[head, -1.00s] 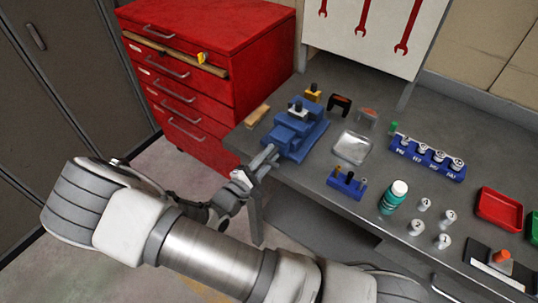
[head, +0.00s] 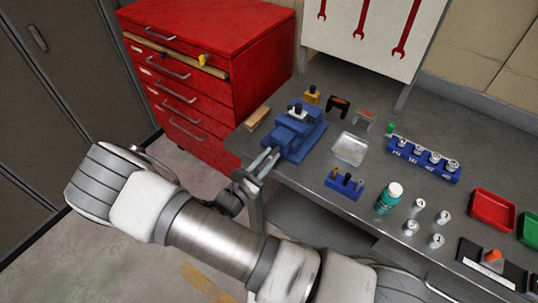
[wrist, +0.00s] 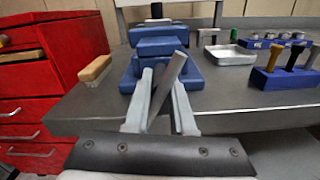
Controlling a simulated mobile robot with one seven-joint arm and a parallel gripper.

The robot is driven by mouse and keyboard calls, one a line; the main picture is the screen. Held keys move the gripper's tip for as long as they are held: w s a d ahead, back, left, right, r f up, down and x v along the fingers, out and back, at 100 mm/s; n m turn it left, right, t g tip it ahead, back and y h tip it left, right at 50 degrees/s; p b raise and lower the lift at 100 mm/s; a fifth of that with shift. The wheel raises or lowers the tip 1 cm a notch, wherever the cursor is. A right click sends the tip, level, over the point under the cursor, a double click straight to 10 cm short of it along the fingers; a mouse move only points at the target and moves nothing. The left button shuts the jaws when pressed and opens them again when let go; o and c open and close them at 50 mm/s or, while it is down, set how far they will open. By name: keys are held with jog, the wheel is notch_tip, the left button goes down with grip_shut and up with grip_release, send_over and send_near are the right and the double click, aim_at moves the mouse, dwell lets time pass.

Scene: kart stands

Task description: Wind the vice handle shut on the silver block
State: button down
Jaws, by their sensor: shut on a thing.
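The blue vice (head: 291,137) stands at the near left edge of the grey bench, and fills the middle of the wrist view (wrist: 157,47). The silver block (head: 297,111) with a black knob sits at the top of the vice; whether the jaws touch it I cannot tell. The vice handle (wrist: 170,80) is a dark grey bar, tilted with its top to the right in the wrist view. My gripper (wrist: 160,100) is shut on the handle in front of the vice, with one pale finger on each side. In the head view, my gripper (head: 264,163) is small and partly hides the handle.
A red drawer cabinet (head: 215,70) stands behind left. The bench's front edge is close below my gripper.

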jog(key=n+p, duration=0.1)
jog(key=n, duration=0.4)
jog(key=shift+n, duration=0.3)
jog(key=shift+f+n+p, duration=0.1)
jog(key=shift+n+p, duration=0.4)
jog(key=shift+n, duration=1.7)
jog(key=c, duration=0.8)
grip_release()
jog(key=shift+o, duration=0.2)
jog(key=shift+s, duration=0.1)
jog(key=b+v, duration=0.2)
jog(key=v, duration=1.5)
jog(key=shift+s+a, duration=0.1)
jog(key=shift+a, duration=0.05)
